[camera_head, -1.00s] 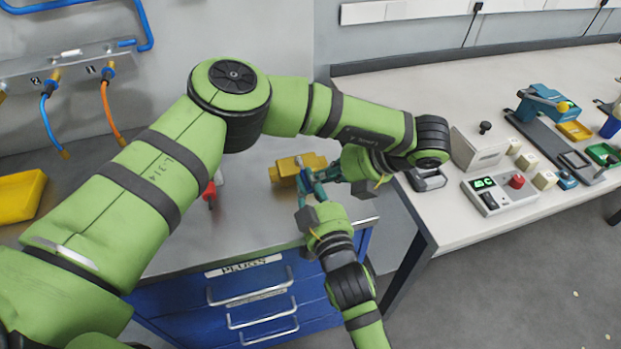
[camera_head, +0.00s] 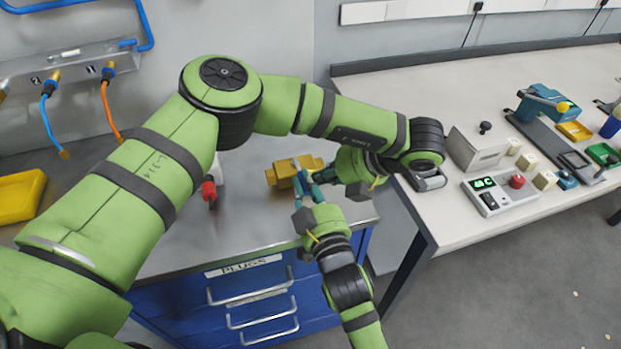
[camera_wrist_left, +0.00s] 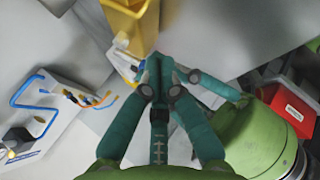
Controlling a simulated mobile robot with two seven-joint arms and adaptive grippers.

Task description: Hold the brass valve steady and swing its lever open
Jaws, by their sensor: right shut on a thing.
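The brass valve (camera_head: 286,173) lies on the grey worktop above the drawers; its yellow body also fills the top middle of the left wrist view (camera_wrist_left: 130,22). My left gripper (camera_head: 322,176) reaches in from the right, at the valve's right end. In the left wrist view its teal fingers (camera_wrist_left: 159,72) come close together just below the brass body; whether they grip it is hidden. My right gripper (camera_head: 302,190) comes from below, its fingers shut at the valve's near side, where a small dark-blue lever (camera_head: 295,187) partly shows. The fingers hide most of the lever.
A red-tipped tool (camera_head: 209,192) stands left of the valve. A yellow bin (camera_head: 20,195) is at far left, below hoses on a wall manifold (camera_head: 80,72). The white bench (camera_head: 450,215) at right carries a control box (camera_head: 500,192). A gap separates the two benches.

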